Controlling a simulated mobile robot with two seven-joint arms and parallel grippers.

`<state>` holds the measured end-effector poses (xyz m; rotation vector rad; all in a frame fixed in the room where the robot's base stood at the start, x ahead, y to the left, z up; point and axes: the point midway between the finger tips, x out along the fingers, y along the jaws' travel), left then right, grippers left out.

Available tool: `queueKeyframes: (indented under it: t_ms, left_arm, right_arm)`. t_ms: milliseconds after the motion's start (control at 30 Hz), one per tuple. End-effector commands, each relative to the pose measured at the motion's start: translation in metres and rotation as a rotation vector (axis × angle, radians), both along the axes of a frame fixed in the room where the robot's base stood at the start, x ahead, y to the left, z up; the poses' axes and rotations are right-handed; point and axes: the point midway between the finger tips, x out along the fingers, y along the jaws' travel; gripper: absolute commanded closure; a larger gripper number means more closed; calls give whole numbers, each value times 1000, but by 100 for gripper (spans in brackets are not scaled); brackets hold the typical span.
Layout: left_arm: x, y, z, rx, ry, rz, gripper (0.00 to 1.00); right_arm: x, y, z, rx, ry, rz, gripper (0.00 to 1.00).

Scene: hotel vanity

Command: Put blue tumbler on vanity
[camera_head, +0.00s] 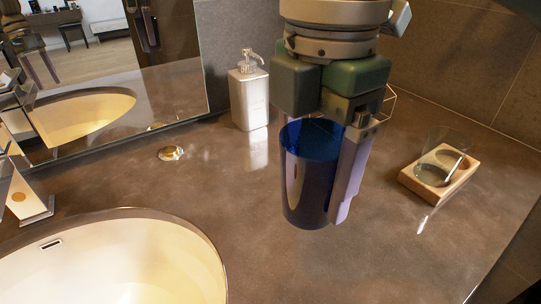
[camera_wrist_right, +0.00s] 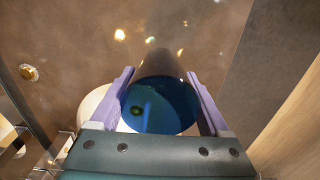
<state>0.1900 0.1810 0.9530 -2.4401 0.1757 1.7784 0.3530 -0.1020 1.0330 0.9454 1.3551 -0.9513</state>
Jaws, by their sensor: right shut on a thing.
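The blue tumbler (camera_head: 308,180) is upright in the head view, over the brown vanity top (camera_head: 400,262). I cannot tell for certain whether its base touches the surface. My right gripper (camera_head: 325,165) comes down from above and is shut on the tumbler, with one finger along its right side. In the right wrist view the tumbler (camera_wrist_right: 160,105) sits between the two purple fingers of the right gripper (camera_wrist_right: 162,100). The far finger is mostly hidden in the head view. My left gripper is not in view.
A soap dispenser (camera_head: 249,92) stands behind the tumbler, near the mirror (camera_head: 110,60). A round sink (camera_head: 110,262) is at the front left, with a faucet (camera_head: 25,195). A wooden tray (camera_head: 438,178) with a clear glass is at right. The counter front of the tumbler is clear.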

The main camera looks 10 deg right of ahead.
Motion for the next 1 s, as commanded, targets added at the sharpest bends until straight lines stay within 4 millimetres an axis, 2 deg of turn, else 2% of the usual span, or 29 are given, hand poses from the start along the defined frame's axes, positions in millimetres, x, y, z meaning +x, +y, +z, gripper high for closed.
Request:
queueKeyframes:
  t_ms: [33,133,367,600,1000]
  left_arm:
    - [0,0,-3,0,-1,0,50]
    - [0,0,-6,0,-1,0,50]
    - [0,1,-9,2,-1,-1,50]
    - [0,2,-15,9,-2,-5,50]
    - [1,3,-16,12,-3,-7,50]
  right_arm:
    - [-1,-1,-16,-1,4,-1,86]
    - [-1,0,-38,-1,3,-1,86]
    - [0,0,-61,0,0,-1,86]
    - [0,0,-96,0,0,0,86]
    - [0,0,-101,1,-2,1,86]
